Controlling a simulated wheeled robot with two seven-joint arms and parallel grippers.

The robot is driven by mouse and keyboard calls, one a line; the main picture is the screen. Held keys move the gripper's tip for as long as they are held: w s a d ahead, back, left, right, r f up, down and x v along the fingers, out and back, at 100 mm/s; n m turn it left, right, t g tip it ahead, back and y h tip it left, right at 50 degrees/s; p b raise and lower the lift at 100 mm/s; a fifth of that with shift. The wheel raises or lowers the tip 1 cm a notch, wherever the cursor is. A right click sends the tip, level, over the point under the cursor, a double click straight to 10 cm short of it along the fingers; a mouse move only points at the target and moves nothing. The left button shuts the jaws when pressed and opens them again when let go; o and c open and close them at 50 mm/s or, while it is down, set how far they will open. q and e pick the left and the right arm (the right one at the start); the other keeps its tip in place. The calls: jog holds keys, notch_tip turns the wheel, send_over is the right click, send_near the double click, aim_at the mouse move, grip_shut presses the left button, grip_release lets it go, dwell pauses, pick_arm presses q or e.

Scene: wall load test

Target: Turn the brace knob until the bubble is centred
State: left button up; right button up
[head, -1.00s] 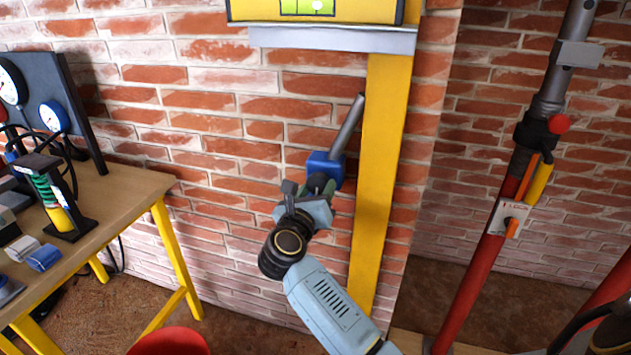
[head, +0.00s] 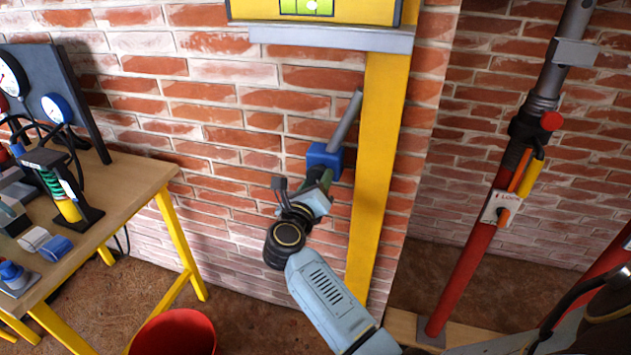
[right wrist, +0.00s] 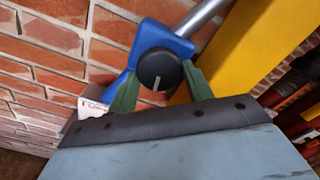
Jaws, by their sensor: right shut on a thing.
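The brace knob (right wrist: 158,70) is a round black dial with a pale mark pointing down, set in a blue housing (head: 325,160) on a grey rod. My right gripper (head: 322,181) is at the housing's lower end; in the right wrist view its green fingers (right wrist: 160,88) stand either side of the knob, shut on it. In the head view the fingers and arm hide the knob. A yellow level (head: 365,12) at the top, cut by the picture's edge, has a green vial (head: 290,7). Its pale bubble (head: 312,5) sits slightly right of the vial's middle.
A yellow post (head: 379,170) stands right of the housing against the brick wall. A workbench (head: 125,180) with gauges is at left, and a red bucket (head: 175,335) is on the floor. A red prop (head: 465,270) leans at right.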

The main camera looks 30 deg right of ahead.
jog(key=shift+f, duration=0.1)
jog(key=o, duration=1)
pick_arm(q)
jog(key=s, duration=0.1)
jog(key=s+f+p, duration=0.1)
jog(key=shift+s+a, duration=0.15)
jog(key=shift+s, duration=0.2)
pick_arm(e)
jog(key=v, duration=1.3)
jog(key=shift+s+a, duration=0.15)
jog(key=shift+s, duration=0.05)
pick_arm(q)
jog(key=shift+r, duration=0.1)
